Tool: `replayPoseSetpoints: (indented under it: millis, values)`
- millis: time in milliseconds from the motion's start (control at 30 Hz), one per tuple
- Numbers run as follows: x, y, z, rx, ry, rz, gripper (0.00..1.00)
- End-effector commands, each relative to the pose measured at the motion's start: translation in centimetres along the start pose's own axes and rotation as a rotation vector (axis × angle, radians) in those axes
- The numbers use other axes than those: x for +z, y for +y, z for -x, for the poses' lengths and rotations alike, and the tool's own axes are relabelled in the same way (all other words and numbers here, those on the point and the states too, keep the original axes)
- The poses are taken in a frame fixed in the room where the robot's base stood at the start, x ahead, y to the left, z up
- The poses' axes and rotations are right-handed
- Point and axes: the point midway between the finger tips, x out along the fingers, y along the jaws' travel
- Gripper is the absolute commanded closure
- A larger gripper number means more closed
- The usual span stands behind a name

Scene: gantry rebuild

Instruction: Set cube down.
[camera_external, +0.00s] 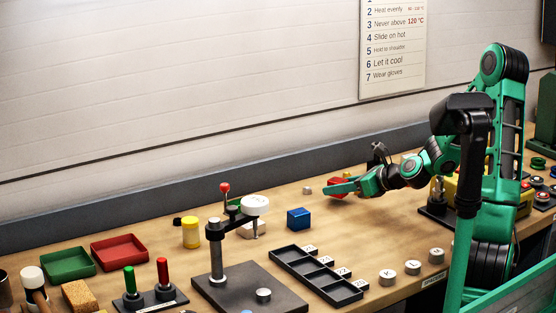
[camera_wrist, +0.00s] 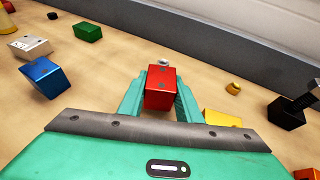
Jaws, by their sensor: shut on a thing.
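A red cube (camera_wrist: 160,88) is between the two fingers of my gripper (camera_wrist: 160,98) in the wrist view. My gripper is shut on it. In the external view the red cube (camera_external: 337,188) is partly hidden by the green finger of my gripper (camera_external: 343,187), over the back part of the wooden table (camera_external: 350,230). I cannot tell whether the cube touches the table or is held just above it.
A blue block (camera_external: 299,218) stands to the left, with a white block (camera_external: 252,229) beyond it. A small pale piece (camera_external: 307,190) lies near my gripper. A black compartment tray (camera_external: 316,275) lies in front. A yellow block (camera_wrist: 222,118) is right of my gripper.

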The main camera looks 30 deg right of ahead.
Motion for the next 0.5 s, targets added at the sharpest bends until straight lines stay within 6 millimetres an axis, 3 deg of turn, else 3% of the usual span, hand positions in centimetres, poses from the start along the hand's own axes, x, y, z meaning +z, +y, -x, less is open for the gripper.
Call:
replayPoseSetpoints:
  millis: [500]
  values:
    - [-1.00,0.06,-0.42,0.000,-0.001,0.000,0.98]
